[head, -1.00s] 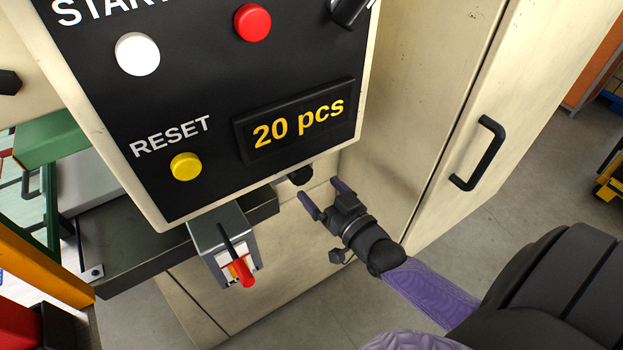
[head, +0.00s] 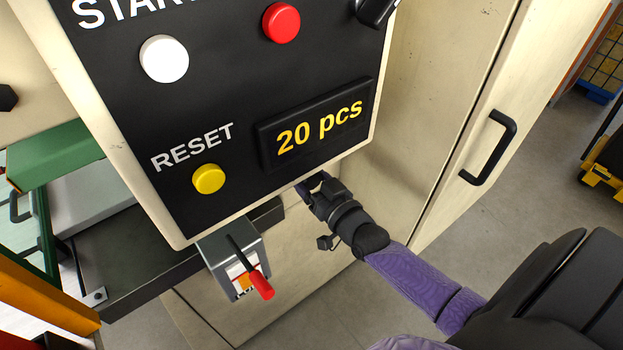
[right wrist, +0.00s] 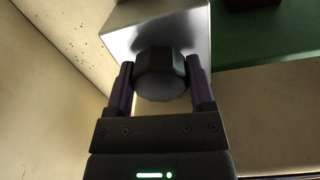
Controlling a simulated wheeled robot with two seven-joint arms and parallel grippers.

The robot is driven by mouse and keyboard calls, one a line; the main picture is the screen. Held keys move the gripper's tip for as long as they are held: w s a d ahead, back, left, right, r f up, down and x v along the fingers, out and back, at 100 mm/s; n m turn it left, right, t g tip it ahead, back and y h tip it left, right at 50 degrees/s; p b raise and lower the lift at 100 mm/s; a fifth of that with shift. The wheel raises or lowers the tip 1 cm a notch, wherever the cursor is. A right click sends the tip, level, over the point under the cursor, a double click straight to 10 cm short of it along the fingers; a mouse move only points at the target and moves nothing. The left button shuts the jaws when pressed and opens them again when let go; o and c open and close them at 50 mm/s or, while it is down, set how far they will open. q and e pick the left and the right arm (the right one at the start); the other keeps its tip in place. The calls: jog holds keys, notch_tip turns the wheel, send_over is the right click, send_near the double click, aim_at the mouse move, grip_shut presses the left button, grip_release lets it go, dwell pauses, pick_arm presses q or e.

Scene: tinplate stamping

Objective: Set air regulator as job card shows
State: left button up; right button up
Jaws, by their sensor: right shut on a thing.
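My right gripper (right wrist: 160,88) is shut on a dark faceted knob (right wrist: 160,75) in the right wrist view, with one finger on each side of it. The knob sits in front of a light metal block (right wrist: 150,25). In the head view my right gripper (head: 309,187) reaches under the lower edge of the control panel (head: 120,125), which hides the knob and the fingertips. No regulator gauge and no job card can be made out. My left gripper is not in view.
The panel carries a display (head: 318,128) reading "20 pcs", a yellow RESET button (head: 208,179), a white button (head: 164,58) and a red button (head: 281,22). A red-handled lever switch (head: 262,285) hangs below. A cabinet door handle (head: 490,148) is at right.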

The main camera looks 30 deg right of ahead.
jog(key=shift+n+p, duration=0.4)
jog(key=shift+n, duration=0.4)
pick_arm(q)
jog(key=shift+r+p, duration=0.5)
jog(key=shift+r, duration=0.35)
pick_arm(e)
jog(key=shift+d+f+n, duration=0.1)
jog(key=shift+n, duration=1.8)
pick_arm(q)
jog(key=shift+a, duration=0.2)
pick_arm(e)
jog(key=shift+n, duration=0.3)
jog(key=o, duration=1.2)
jog(key=shift+s, duration=0.1)
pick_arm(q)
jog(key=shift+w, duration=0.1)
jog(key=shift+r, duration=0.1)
